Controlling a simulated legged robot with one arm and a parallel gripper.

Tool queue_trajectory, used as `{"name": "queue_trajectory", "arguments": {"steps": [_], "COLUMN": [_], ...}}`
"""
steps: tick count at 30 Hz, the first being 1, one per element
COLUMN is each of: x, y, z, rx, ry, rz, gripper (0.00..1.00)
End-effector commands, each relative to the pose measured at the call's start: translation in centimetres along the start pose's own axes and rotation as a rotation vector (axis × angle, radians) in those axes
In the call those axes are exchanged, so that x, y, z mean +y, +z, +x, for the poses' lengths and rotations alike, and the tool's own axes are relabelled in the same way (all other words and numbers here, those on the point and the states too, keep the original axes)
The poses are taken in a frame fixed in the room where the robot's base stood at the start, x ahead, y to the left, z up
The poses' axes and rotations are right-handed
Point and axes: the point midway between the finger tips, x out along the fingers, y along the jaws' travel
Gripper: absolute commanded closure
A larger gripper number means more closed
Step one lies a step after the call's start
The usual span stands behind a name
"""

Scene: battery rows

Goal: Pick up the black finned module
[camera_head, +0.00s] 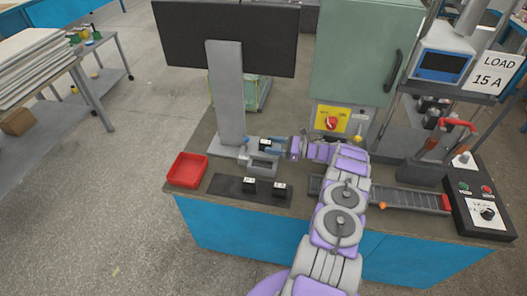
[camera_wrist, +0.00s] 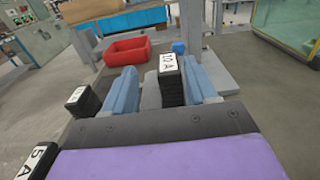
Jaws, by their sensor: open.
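A black finned module (camera_wrist: 172,88) with a white top label reading 10 A stands upright between the two blue fingers of my gripper (camera_wrist: 160,70) in the wrist view. The right finger is close beside it, and a wider gap shows towards the left finger. My gripper (camera_head: 271,145) is open; whether either finger touches the module cannot be told. In the head view the module (camera_head: 265,142) is small and partly hidden by the fingers, behind a grey fixture (camera_head: 262,163).
Two other black labelled modules (camera_head: 250,185) (camera_head: 280,189) stand on a dark mat (camera_head: 225,187) at the bench front. A red tray (camera_head: 187,170) is to the left. A monitor stand (camera_head: 228,100) rises close behind my gripper. A green cabinet (camera_head: 366,55) stands right of it.

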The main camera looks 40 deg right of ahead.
Motion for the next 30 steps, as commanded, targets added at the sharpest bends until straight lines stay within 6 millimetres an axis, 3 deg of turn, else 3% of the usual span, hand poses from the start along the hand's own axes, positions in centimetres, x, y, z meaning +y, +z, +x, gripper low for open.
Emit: {"name": "queue_trajectory", "arguments": {"steps": [6,13,30], "x": [-0.5,-0.1,-0.3], "y": [-0.5,-0.2,-0.4], "z": [2.3,2.7,2.5], "rx": [-0.004,0.0,-0.001], "ry": [-0.002,-0.004,-0.003], "rz": [0.004,0.002,0.005], "gripper": [0.43,0.44,0.98]}}
